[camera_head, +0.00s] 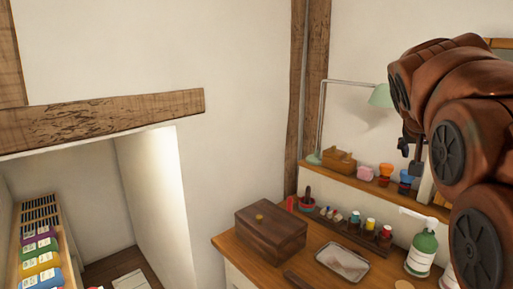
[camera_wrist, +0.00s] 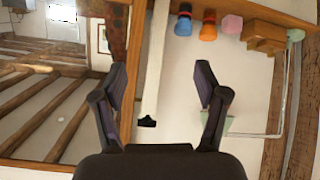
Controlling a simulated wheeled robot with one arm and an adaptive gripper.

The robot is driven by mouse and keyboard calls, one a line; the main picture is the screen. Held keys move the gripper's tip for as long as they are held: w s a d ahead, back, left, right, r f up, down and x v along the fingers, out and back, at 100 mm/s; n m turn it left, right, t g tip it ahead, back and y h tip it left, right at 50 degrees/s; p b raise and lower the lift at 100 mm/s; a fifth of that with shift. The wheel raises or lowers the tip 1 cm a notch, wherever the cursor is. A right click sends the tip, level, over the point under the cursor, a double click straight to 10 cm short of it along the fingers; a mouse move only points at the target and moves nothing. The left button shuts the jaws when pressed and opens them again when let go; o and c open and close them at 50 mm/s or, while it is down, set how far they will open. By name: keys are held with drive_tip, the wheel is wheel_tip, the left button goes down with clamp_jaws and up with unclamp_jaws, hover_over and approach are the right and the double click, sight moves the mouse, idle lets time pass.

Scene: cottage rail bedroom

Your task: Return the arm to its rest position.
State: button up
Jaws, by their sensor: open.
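My arm, copper-brown with dark round joint covers, is raised and folded at the right side of the head view. My gripper (camera_head: 410,160) is partly hidden by the arm there and hangs in front of the wall by the shelf. In the wrist view my gripper (camera_wrist: 160,82) has its two dark fingers well apart, with nothing between them but pale wall and a white strip behind. No object is held.
A wooden dresser (camera_head: 285,262) bears a brown box (camera_head: 271,232), a metal tray (camera_head: 342,263) and a green pump bottle (camera_head: 422,250). A wooden beam (camera_head: 120,116) crosses the left.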

drive_tip(key=s+a+f+n+g+y, duration=0.2)
drive_tip(key=s+a+f, duration=0.3)
drive_tip(key=s+f, duration=0.3)
drive_tip(key=s+a+f+n+g+y, duration=0.1)
drive_tip(key=s+a+f+g+y, duration=0.1)
drive_tip(key=s+a+f, duration=0.6)
drive_tip(key=s+a+f+n+g+y, duration=0.1)
drive_tip(key=s+a+f+n+g, duration=0.15)
drive_tip(key=s+f, duration=0.65)
drive_tip(key=s+a+f+n+g+y, duration=0.15)
drive_tip(key=s+a+f+g, duration=0.35)
drive_tip(key=s, duration=0.6)
wheel_tip(320, 180, up, 14)
drive_tip(key=t+p, duration=0.3)
drive_tip(key=p, duration=1.1)
drive_tip(key=shift+w+d+r, duration=0.2)
drive_tip(key=shift+w+d, duration=0.2)
drive_tip(key=shift+d, duration=0.05)
drive_tip(key=shift+c, duration=0.2)
